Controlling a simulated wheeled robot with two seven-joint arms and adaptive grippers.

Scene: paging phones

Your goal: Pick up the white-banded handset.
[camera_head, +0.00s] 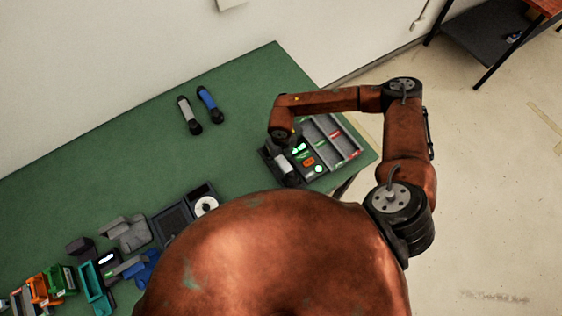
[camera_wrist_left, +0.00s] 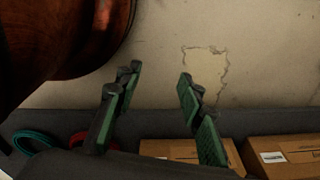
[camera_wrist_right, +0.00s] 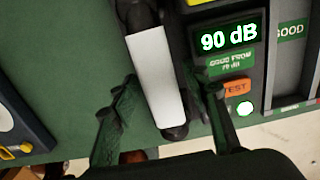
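A handset with a broad white band (camera_wrist_right: 155,75) and dark ends lies along the left side of the tester (camera_wrist_right: 226,66) in the right wrist view. In the head view this handset (camera_head: 286,169) is partly covered by my right arm. My right gripper (camera_wrist_right: 170,97) is open, with one finger on each side of the handset; I cannot tell whether either touches. Two more handsets lie on the green table (camera_head: 120,135), one with a pale grey band (camera_head: 188,112) and one with a blue band (camera_head: 209,103). My left gripper (camera_wrist_left: 159,80) is open and empty.
The tester's display reads 90 dB, and a divided tray (camera_head: 330,138) adjoins it near the table's right end. Several devices and bins crowd the table's lower left. The left wrist view shows cardboard boxes (camera_wrist_left: 185,149) on a dark shelf.

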